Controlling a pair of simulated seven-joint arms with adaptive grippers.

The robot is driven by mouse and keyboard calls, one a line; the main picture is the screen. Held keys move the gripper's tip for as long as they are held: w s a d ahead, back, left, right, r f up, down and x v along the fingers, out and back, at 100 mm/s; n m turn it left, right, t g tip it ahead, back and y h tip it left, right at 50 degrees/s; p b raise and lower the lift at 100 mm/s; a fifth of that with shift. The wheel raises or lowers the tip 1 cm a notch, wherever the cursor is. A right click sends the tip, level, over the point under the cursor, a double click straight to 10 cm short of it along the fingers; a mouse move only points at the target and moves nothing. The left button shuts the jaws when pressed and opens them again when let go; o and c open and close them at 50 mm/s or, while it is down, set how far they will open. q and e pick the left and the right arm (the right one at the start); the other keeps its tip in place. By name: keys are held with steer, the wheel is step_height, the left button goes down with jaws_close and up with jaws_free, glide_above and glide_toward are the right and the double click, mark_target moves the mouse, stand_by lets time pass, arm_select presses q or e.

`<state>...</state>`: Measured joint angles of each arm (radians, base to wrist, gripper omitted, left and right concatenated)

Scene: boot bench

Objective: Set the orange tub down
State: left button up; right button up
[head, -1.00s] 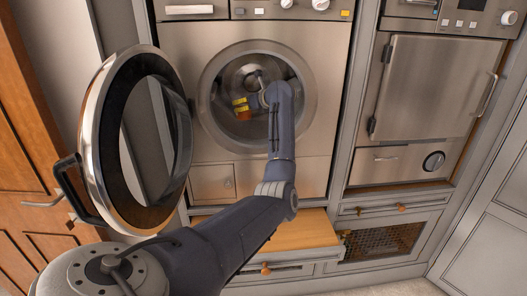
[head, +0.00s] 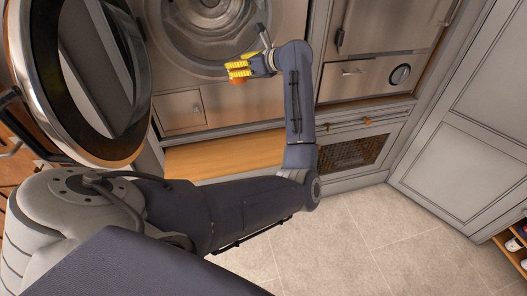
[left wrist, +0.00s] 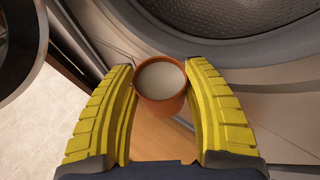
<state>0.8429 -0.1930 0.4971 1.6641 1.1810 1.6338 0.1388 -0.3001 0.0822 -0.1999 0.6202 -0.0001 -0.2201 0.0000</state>
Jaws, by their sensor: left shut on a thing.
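The orange tub (head: 238,80) is held in my left gripper (head: 240,68), in front of the washing machine just below its round opening. In the left wrist view the tub (left wrist: 162,108) sits upright-looking between the yellow fingers, with a pale whitish top or inside. The left gripper (left wrist: 160,100) is shut on it from both sides. The fingers hide much of the tub in the head view. A wooden bench top (head: 222,154) lies below the tub, with a gap between them. My right gripper is in neither view.
The machine's open round door (head: 142,120) stands to the left of my forearm. The drum opening (head: 205,30) is behind the gripper. A mesh-front drawer (head: 355,151) is at the right of the bench. The bench top looks bare, and the tiled floor (head: 330,235) is clear.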

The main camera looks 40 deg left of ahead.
arm_select(q)
steer(key=w+d+f+m+t, duration=0.2)
steer(key=d+f+m+t, duration=0.15)
steer(key=d+f, duration=0.7)
steer(key=shift+h, duration=0.3)
steer(key=f, duration=2.1)
steer(key=shift+s+a, duration=0.15)
steer(key=shift+a, duration=0.05)
steer(key=shift+f, duration=0.2)
steer(key=o, duration=1.3)
steer(key=shift+o, duration=0.2)
